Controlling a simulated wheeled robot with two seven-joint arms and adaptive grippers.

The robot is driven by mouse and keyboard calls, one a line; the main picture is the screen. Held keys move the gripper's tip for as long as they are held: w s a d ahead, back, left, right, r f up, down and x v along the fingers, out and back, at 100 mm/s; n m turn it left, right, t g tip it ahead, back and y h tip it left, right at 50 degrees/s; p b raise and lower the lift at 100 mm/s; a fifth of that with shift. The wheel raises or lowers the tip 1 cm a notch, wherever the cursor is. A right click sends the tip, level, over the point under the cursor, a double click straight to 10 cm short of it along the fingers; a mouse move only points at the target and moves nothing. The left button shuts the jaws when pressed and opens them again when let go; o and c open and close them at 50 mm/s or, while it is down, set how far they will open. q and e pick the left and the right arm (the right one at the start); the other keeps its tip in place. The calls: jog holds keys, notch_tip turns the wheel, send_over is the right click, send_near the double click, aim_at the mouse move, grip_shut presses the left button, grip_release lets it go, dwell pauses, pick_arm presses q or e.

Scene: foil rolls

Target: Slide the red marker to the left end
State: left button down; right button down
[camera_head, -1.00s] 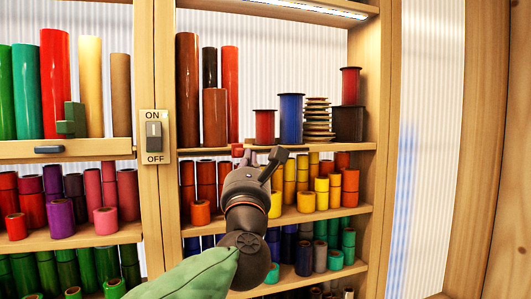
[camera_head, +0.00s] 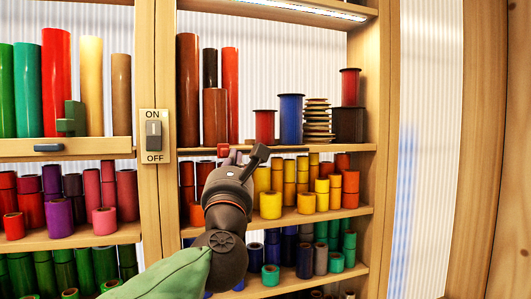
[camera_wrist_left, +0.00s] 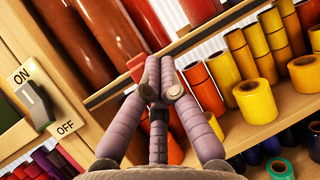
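The small red marker (camera_head: 223,150) sits on the front edge of the upper right shelf, on a dark strip (camera_head: 300,147) that runs along that edge. In the left wrist view the red marker (camera_wrist_left: 136,66) is just left of my fingertips. My left gripper (camera_head: 238,157) is at the shelf edge, right of the marker. In the left wrist view its purple-grey fingers (camera_wrist_left: 153,78) are drawn together at the tips, seemingly against the marker's right side; exact contact is hard to see. My right gripper is not in view.
An ON/OFF switch (camera_head: 154,136) is on the post at the strip's left end. Brown rolls (camera_head: 215,115) stand behind the marker.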

aim_at(217, 147)
pick_arm(q)
jog(key=shift+s+a+b, duration=0.25)
jog(key=shift+a, duration=0.25)
jog(key=shift+s+a+b, duration=0.2)
jog(key=shift+a+b, duration=0.05)
jog(key=shift+a, duration=0.25)
jog(key=shift+s+a+b, duration=0.2)
jog(key=shift+a, duration=0.3)
jog(key=shift+s+a+b, duration=0.2)
jog(key=shift+a, duration=0.25)
jog(key=shift+s+a+b, duration=0.2)
jog(key=shift+s+a, duration=0.05)
jog(key=shift+a, duration=0.35)
jog(key=shift+s+a+b, duration=0.2)
jog(key=shift+a, duration=0.35)
jog(key=shift+s+a, duration=0.15)
jog(key=shift+a, duration=0.3)
jog(key=shift+d+b, duration=0.2)
jog(key=shift+b, duration=0.15)
